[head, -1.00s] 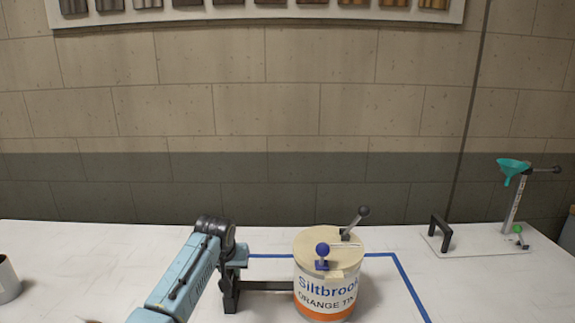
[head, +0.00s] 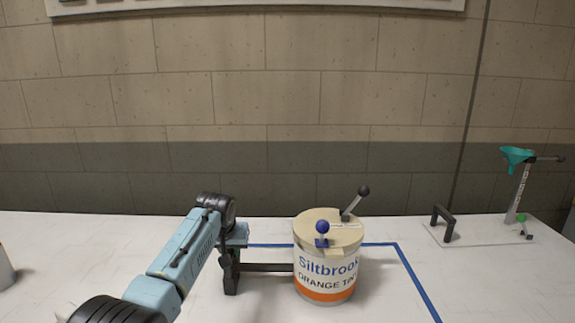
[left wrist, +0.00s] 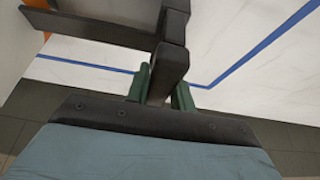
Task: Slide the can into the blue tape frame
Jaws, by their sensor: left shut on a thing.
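The can (head: 325,285) is white with an orange band, reads "Siltbrook ORANGE TIN..." and has a beige lid with a blue knob and a dark lever. It stands upright on the table. A dark bar (head: 266,268) runs left from it to an upright dark grip. My left gripper (left wrist: 165,90) is shut on that grip, its green fingers on either side. The blue tape frame (head: 413,277) shows its back and right lines; the can overlaps the back line in the head view. Its left and front lines are not visible there. My right gripper is out of view.
At the right stands a white plate (head: 480,237) with a black handle (head: 442,222) and a post carrying a teal funnel (head: 516,156). A grey container (head: 5,270) is cut off at the left edge. The table between the can and the right tape line is clear.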

